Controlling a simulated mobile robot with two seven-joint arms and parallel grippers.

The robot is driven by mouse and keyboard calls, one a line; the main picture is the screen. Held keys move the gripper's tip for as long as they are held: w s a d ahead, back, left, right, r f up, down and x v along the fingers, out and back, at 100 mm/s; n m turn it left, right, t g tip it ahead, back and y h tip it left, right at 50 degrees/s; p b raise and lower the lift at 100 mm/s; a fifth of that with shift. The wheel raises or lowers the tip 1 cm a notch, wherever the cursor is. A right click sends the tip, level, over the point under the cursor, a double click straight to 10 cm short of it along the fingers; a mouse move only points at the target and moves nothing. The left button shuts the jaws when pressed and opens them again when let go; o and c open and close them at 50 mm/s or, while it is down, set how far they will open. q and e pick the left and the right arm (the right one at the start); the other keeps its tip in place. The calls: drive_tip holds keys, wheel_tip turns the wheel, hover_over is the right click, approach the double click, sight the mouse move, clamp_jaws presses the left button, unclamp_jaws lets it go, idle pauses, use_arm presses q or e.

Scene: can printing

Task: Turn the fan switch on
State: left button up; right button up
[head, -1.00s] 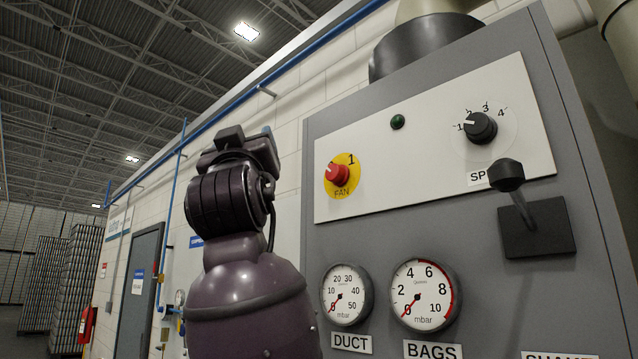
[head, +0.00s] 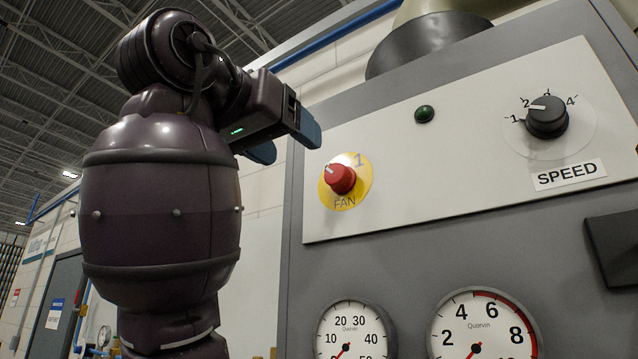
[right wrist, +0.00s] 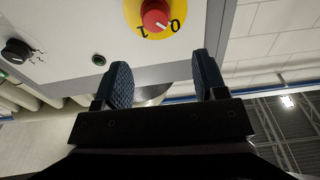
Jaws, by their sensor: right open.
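The fan switch (head: 341,179) is a red knob on a round yellow plate marked FAN, on the white upper panel. It also shows at the top edge of the right wrist view (right wrist: 155,16), upside down, with its white mark pointing toward the 0. My right gripper (head: 286,141) is open and empty, up and left of the knob in the head view, apart from it. In the right wrist view its two fingers (right wrist: 163,80) are spread below the knob, with nothing between them. The 0 is hidden in the head view. My left gripper is in neither view.
A black SPEED knob (head: 547,117) and a small green lamp (head: 424,114) share the panel. A dark block (head: 615,250), the lever's base, is at the right edge. Two gauges (head: 353,335) (head: 484,330) are below. The space between gripper and switch looks clear.

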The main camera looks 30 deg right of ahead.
sight(334, 175)
drive_tip(key=x, duration=0.3)
drive_tip(key=p+x, duration=0.1)
drive_tip(key=x, duration=0.2)
drive_tip(key=p+x, duration=0.1)
drive_tip(key=x, duration=0.1)
drive_tip(key=shift+s+d+f, duration=0.15)
drive_tip(key=shift+s+d, duration=0.05)
drive_tip(key=shift+d, duration=0.35)
drive_tip(key=shift+w+d, duration=0.25)
drive_tip(key=shift+d, duration=0.5)
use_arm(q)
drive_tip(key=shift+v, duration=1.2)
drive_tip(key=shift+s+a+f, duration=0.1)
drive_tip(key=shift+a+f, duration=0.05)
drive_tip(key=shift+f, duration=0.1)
use_arm(e)
drive_tip(key=c, duration=0.9)
